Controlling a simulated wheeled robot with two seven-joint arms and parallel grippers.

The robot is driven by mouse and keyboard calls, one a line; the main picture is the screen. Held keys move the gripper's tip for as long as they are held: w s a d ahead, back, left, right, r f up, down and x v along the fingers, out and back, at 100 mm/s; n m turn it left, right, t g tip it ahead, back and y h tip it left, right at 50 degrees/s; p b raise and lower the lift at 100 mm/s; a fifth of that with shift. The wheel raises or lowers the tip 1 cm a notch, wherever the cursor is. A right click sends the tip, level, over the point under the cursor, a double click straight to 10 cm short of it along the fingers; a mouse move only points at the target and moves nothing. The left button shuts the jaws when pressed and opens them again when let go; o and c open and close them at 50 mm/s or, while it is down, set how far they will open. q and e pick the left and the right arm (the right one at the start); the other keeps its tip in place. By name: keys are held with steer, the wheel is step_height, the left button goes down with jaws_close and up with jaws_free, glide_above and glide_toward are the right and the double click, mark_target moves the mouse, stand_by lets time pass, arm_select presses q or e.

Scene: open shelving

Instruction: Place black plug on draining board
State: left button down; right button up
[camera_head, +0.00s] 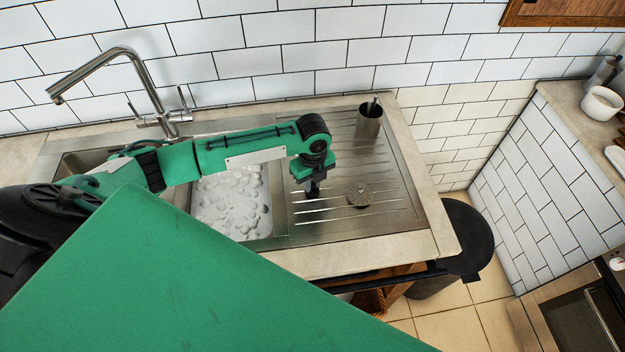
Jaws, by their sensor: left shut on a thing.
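My left gripper (313,187) points down over the left part of the steel draining board (395,215), beside the sink basin. It is shut on a small dark thing at its tips, which looks like the black plug. The plug is hard to tell apart from the dark fingers, and I cannot tell whether it touches the board. My right gripper is not in view.
A round grey strainer-like disc (358,195) lies on the board, right of the gripper. A metal cup (369,122) with utensils stands at the back. The foamy basin (232,203) and tap (135,85) are to the left. The board's front right is clear.

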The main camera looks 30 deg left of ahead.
mark_target(313, 184)
arm_select(q)
steer(key=shift+f, duration=0.2)
steer(key=shift+f, duration=0.1)
steer(key=c, duration=1.3)
jaws_free()
steer(key=shift+c, duration=0.2)
step_height(313, 184, up, 12)
steer(key=b, duration=0.2)
